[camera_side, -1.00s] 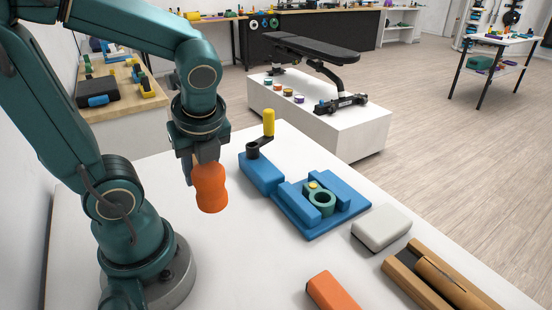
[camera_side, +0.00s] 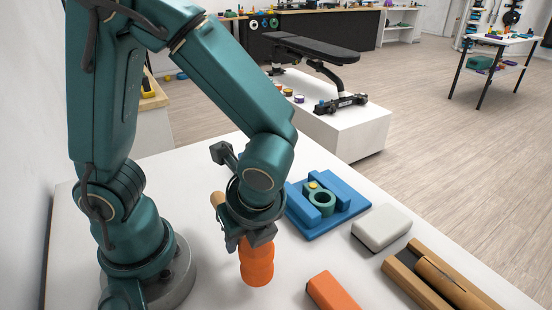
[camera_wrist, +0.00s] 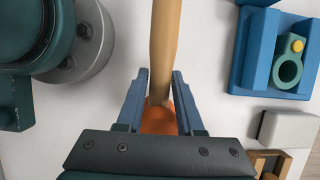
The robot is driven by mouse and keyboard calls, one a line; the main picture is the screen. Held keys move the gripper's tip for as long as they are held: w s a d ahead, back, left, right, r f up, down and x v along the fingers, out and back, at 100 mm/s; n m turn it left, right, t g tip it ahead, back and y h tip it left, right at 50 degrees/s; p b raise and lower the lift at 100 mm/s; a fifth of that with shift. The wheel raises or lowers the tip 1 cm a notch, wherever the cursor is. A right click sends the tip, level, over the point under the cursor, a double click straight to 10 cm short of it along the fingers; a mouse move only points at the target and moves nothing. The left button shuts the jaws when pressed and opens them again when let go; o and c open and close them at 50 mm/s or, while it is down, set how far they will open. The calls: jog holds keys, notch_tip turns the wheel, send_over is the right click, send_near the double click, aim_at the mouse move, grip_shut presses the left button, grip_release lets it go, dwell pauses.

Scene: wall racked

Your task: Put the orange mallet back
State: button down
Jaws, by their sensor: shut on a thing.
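The orange mallet has a rounded orange head (camera_side: 257,265) and a tan wooden handle (camera_side: 217,200). My gripper (camera_side: 256,240) is shut on the mallet. In the side view the head hangs below the jaws over the white table, and the handle shows beside my wrist at the left. In the wrist view the orange head (camera_wrist: 158,118) lies between the two blue fingers (camera_wrist: 159,85), and the handle (camera_wrist: 165,40) runs away to the top edge. The jaws hide part of the mallet. I cannot tell how high it is above the table. No mallet holder is clearly visible.
A blue fixture with a green ring (camera_side: 320,203) stands right of my gripper. A pale grey block (camera_side: 381,229), a wooden tray with a rod (camera_side: 440,280) and an orange block (camera_side: 332,292) lie nearer. A white wall (camera_side: 30,130) bounds the left.

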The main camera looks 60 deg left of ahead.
jog(key=shift+f, duration=1.85)
jog(key=c, duration=0.5)
grip_release()
jog(key=shift+c, duration=0.2)
jog(key=shift+f, duration=0.1)
